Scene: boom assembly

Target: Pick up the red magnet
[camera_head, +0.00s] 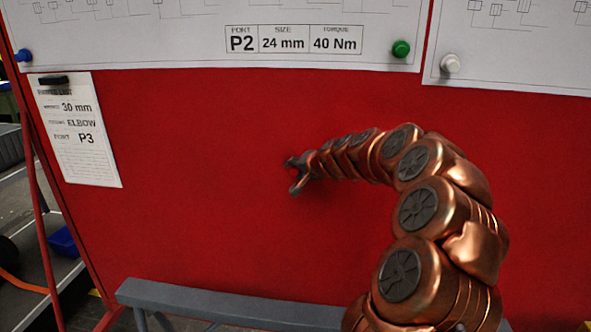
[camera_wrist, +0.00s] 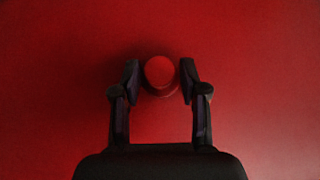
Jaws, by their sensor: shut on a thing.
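The red magnet (camera_wrist: 160,72) is a small round red piece between the fingertips in the wrist view, in front of the red board (camera_wrist: 260,60). My gripper (camera_wrist: 160,82) is shut on it, with one dark finger on each side. In the head view my gripper (camera_head: 294,175) is at the board's middle, at the end of my copper-coloured arm. The magnet is hard to make out there against the red. I cannot tell whether it touches the board.
A large sheet (camera_head: 180,40) is pinned above with a blue magnet (camera_head: 24,55) and a green magnet (camera_head: 401,49). A white magnet (camera_head: 450,63) holds another sheet at right. A small note (camera_head: 80,150) hangs at left. A grey rail (camera_head: 230,303) runs below.

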